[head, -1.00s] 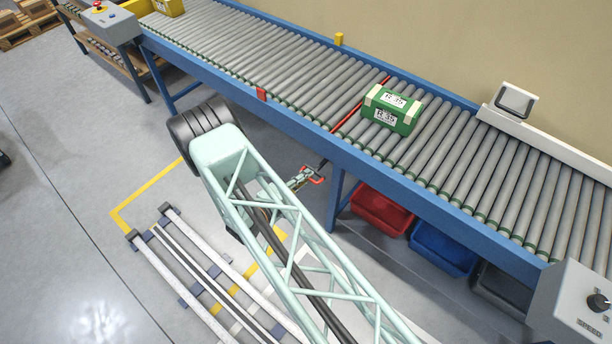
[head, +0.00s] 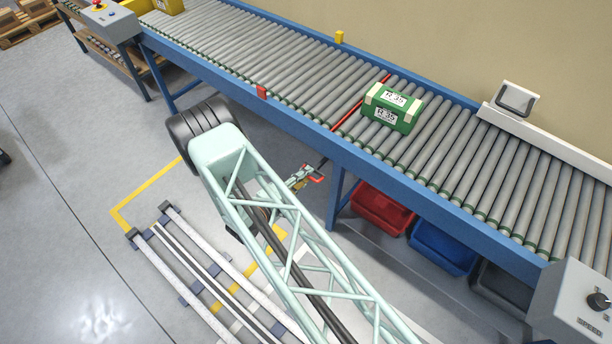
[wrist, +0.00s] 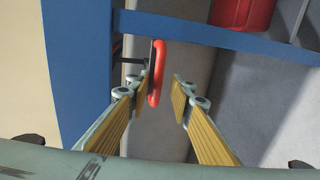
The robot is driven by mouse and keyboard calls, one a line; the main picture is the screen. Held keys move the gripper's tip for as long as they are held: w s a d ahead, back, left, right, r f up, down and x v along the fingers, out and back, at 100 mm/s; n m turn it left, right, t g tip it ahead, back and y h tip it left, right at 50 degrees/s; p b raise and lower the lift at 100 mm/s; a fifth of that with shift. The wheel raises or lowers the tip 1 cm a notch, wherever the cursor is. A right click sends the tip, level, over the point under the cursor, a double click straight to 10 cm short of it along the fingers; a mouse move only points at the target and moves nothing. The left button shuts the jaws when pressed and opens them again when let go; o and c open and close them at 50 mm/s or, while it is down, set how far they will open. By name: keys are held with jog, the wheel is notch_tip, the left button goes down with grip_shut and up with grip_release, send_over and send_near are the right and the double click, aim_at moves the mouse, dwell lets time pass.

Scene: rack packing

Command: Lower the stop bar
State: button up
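The red stop bar (head: 347,121) crosses the conveyor between rollers, just left of the green R 35 box (head: 391,108). Below the conveyor's front blue rail is a red handle (head: 317,179), which also shows in the wrist view (wrist: 158,70) on a dark rod. My gripper (head: 303,178) is beside this handle, under the rail. In the wrist view my gripper (wrist: 162,86) is open, with its yellow-padded fingers apart. The handle's end appears between the fingertips, closer to the left finger; I cannot tell if they touch.
The blue front rail (head: 345,152) and a leg stand close to my gripper. Red (head: 381,210) and blue (head: 443,245) bins sit under the conveyor at right. A grey control box (head: 575,305) is at lower right. A yellow box (head: 168,6) lies at the far left end.

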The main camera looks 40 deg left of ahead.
jog(key=v, duration=1.1)
jog(key=shift+s, duration=0.35)
jog(key=shift+r, duration=0.15)
dwell(0.4)
